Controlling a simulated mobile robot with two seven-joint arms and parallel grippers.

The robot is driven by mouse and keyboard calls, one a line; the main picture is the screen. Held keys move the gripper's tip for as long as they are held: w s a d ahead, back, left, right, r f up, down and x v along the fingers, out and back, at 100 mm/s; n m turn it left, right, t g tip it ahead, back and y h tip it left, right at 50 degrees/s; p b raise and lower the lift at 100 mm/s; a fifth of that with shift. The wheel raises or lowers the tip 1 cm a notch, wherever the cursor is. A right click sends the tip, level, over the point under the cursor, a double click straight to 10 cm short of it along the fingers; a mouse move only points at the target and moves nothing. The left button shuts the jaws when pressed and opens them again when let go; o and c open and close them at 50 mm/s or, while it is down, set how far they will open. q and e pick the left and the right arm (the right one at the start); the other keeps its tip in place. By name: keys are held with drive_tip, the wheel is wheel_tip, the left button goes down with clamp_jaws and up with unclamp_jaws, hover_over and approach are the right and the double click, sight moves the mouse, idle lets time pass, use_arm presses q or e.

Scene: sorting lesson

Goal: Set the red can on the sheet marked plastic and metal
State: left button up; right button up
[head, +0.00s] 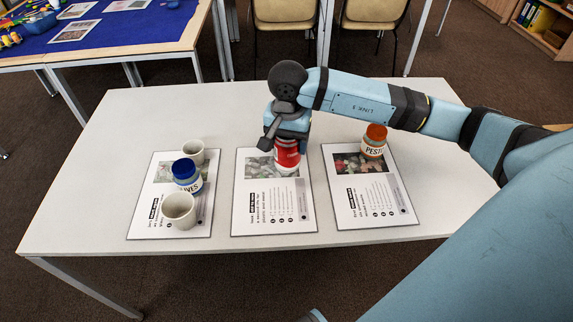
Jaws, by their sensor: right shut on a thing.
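The red can (288,159) with a white label is in my right gripper (286,141), which comes down on it from above and is shut on it. The can is upright, over the picture at the top of the middle sheet (274,219). I cannot tell whether its base touches the sheet. The middle sheet's small sideways print seems to read "plastic and metal", though it is hard to make out. My left gripper is not in view.
The left sheet (147,223) bears a blue-lidded jar (186,175) and two pale cups, one behind (194,151) and one in front (179,210). The right sheet (376,206) bears an orange-lidded pesto jar (373,141). The white table (85,200) is bare at its left end.

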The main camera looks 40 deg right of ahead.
sight(287, 164)
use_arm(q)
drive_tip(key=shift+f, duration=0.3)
use_arm(e)
drive_tip(key=shift+f, duration=3.8)
use_arm(q)
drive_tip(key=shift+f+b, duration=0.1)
drive_tip(key=shift+b, duration=0.25)
use_arm(e)
drive_tip(key=shift+f, duration=0.1)
drive_tip(key=shift+f, duration=0.2)
drive_tip(key=o, duration=0.9)
drive_tip(key=shift+r, duration=0.1)
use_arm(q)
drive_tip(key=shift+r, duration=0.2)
use_arm(e)
drive_tip(key=shift+r, duration=0.1)
drive_tip(key=shift+r, duration=0.3)
wheel_tip(287, 164, up, 12)
drive_tip(key=shift+f+p, duration=0.2)
drive_tip(key=shift+p, duration=0.4)
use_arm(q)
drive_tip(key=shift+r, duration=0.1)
